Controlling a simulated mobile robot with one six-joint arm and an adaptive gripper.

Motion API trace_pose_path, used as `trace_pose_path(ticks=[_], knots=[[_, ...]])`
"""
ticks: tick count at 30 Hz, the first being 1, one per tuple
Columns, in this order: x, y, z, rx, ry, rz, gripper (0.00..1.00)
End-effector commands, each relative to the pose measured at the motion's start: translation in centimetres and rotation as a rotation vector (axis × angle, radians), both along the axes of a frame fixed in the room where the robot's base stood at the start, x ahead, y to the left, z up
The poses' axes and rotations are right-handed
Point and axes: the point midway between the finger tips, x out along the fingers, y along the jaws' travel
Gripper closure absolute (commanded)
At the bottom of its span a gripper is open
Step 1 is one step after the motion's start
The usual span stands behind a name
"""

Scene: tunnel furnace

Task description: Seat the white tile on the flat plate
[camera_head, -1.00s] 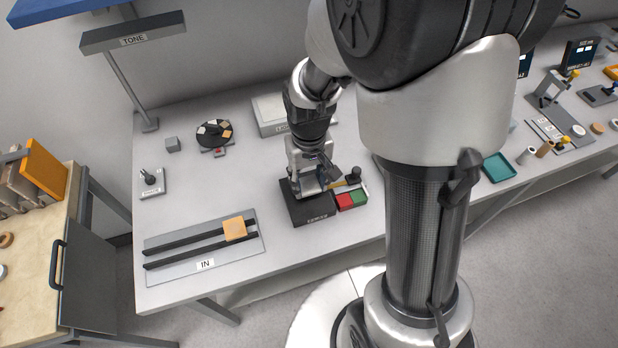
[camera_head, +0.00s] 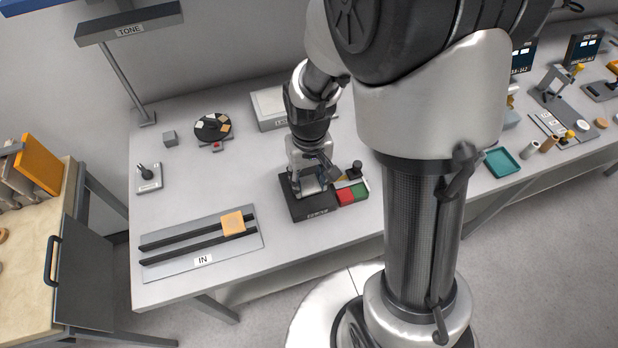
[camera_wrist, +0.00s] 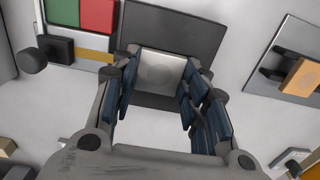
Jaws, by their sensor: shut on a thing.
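The white tile (camera_wrist: 161,68) shows in the wrist view as a pale square with a faint round mark. My gripper (camera_wrist: 160,78) is shut on it, with a finger at each side. The dark flat plate (camera_wrist: 205,35) is behind and around the tile in the wrist view. In the head view the dark plate (camera_head: 318,213) lies on the bench, with my gripper (camera_head: 311,187) low over it. Whether the tile touches the plate I cannot tell; the fingers and arm partly hide this spot.
Red (camera_head: 345,195) and green (camera_head: 360,188) pads adjoin the plate's right side, with a dark knob (camera_head: 357,167) behind. An orange tile (camera_head: 233,223) lies on the IN rails at left. A round dark holder (camera_head: 212,128) with tiles stands further back.

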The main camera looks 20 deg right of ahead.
Motion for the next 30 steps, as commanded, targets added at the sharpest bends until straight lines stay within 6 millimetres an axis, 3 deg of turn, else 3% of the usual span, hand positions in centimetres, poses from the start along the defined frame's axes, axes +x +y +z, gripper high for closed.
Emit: trace_pose_path(ticks=[14, 15, 25, 30], knots=[[0.01, 0.0, -0.76, 0.0, 0.0, 0.0, 0.82], [0.0, 0.0, -0.76, 0.0, 0.0, 0.0, 0.58], [-0.01, 0.0, -0.75, 0.0, 0.0, 0.0, 0.36], [0.0, 0.0, -0.75, 0.0, 0.0, 0.0, 0.35]])
